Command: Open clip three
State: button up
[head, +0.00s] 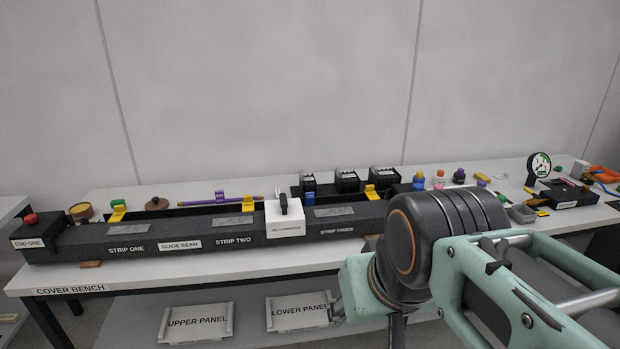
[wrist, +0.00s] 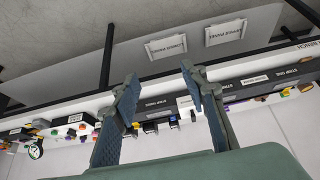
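A long black guide beam (head: 194,244) lies along the bench, with labels for strip one, strip two and strip three. A yellow clip (head: 371,192) stands at the beam's rear edge behind the strip three label (head: 337,232). I take it as clip three; whether it is open or shut is too small to tell. Similar yellow clips stand behind strip two (head: 248,205) and strip one (head: 118,211). In the wrist view my gripper (wrist: 158,75) is open and empty, its two fingers apart, with the beam (wrist: 255,90) beyond them. The gripper is not clearly visible in the head view.
A white carriage block (head: 285,219) sits on the beam between strips two and three. Black boxes (head: 347,181) stand behind strip three. Bottles (head: 438,179) and a gauge (head: 540,165) are at right. Upper (head: 196,323) and lower panels (head: 299,311) lie below the bench front.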

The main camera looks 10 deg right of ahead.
aim_at(369, 191)
jog(key=i+l+z, duration=0.1)
jog(key=i+l, duration=0.15)
jog(key=i, duration=0.25)
jog(key=i+l, duration=0.25)
jog(key=i, duration=0.25)
jog(key=i+l+z, duration=0.15)
jog(key=i, duration=0.3)
jog(key=i+l, duration=0.35)
jog(key=i+j+z, duration=0.15)
